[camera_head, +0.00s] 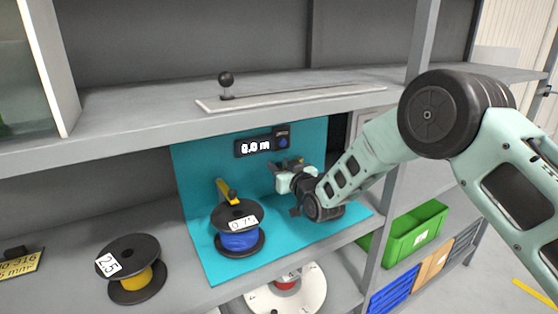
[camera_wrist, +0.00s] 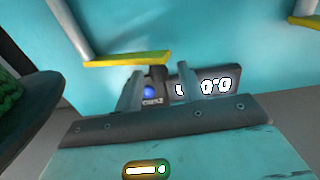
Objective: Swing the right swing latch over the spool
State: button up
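The right swing latch is a yellow bar on a grey post. My gripper (camera_head: 284,182) is in front of the teal back panel. In the wrist view my two fingers (camera_wrist: 160,90) stand apart with nothing held between them; whether one touches the bar cannot be told. A dark spool with green wire (camera_wrist: 12,95) is at the left edge of the wrist view; my arm mostly hides that place in the head view.
The left yellow latch (camera_head: 227,191) is behind a blue-wire spool (camera_head: 238,241). A length display (camera_head: 257,146) is on the back panel. A yellow-wire spool (camera_head: 135,275) stands left on the shelf (camera_head: 192,292). A shelf edge (camera_head: 150,145) runs above my gripper.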

jog(key=shift+w+a, duration=0.4)
jog(key=shift+w, duration=0.2)
grip_shut()
jog(key=shift+s+d+n+g+y+b, duration=0.35)
jog(key=shift+d+n+g+y+b, duration=0.35)
jog(key=shift+y+b, duration=0.25)
jog(key=shift+s+d+n+g+y+b, duration=0.3)
jog(key=shift+d+n+g+y+b, duration=0.3)
jog(key=shift+n+g+y+b, duration=0.25)
grip_release()
